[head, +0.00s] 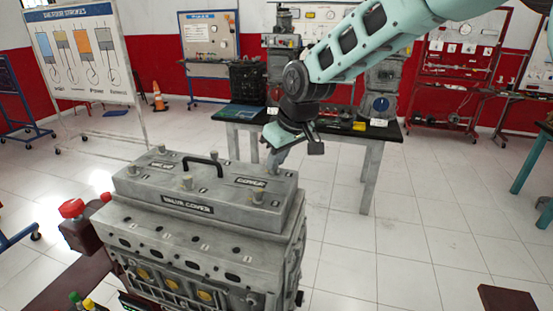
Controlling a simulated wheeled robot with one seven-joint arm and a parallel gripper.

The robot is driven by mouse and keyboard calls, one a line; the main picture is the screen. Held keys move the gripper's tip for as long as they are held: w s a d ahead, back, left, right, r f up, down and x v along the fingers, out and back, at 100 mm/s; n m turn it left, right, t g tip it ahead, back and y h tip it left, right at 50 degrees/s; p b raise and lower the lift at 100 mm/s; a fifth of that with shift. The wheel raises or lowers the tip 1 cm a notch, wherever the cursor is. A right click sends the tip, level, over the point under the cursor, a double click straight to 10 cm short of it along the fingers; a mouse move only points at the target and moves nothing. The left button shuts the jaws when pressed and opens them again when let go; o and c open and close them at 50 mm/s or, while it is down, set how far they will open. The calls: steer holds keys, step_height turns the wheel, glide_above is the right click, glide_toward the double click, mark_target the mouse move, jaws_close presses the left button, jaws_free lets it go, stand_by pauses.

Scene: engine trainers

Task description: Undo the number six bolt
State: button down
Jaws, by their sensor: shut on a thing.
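The grey valve cover (215,208) sits on top of the engine block (205,250) at the lower left. Several pale bolts stand up from it, among them the front right bolt (259,195), the front left bolt (187,181) and the back left bolt (160,149). My gripper (273,165) points down at the cover's back right corner. It is shut on a bolt there, which its fingers mostly hide. The small number marks on the cover are too small to read, so I cannot tell which bolt is number six.
A black handle (203,163) arches over the middle of the cover. A red-capped part (72,209) juts out at the engine's left. A dark-topped workbench (345,128) stands behind.

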steer(key=n, duration=0.1)
steer(key=n+g+y, duration=0.1)
steer(key=n, duration=0.1)
steer(key=shift+w+d+r+n+p, duration=0.1)
steer(key=shift+w+d+n+p, duration=0.1)
steer(key=shift+n+p, duration=0.1)
steer(key=n+g+p, duration=0.1)
steer(key=n, duration=0.2)
steer(key=shift+w+n+g, duration=0.15)
steer(key=shift+n+g, duration=0.15)
steer(key=n, duration=0.2)
steer(key=n+g+p, duration=0.1)
steer(key=n, duration=0.1)
steer(key=n+g+p, duration=0.1)
steer(key=n, duration=0.1)
steer(key=shift+w, duration=0.3)
steer(key=n+g, duration=0.1)
steer(key=n, duration=0.1)
steer(key=n+g+p, duration=0.1)
steer(key=n, duration=0.2)
steer(key=shift+w+a+h+p, duration=0.15)
steer(key=shift+h+p, duration=0.15)
steer(key=shift+w+a+n+g+h+p, duration=0.1)
steer(key=shift+n+g+h+p, duration=0.45)
steer(key=shift+n, duration=1.35)
steer(key=c, duration=1.3)
jaws_free()
steer(key=shift+c, duration=0.2)
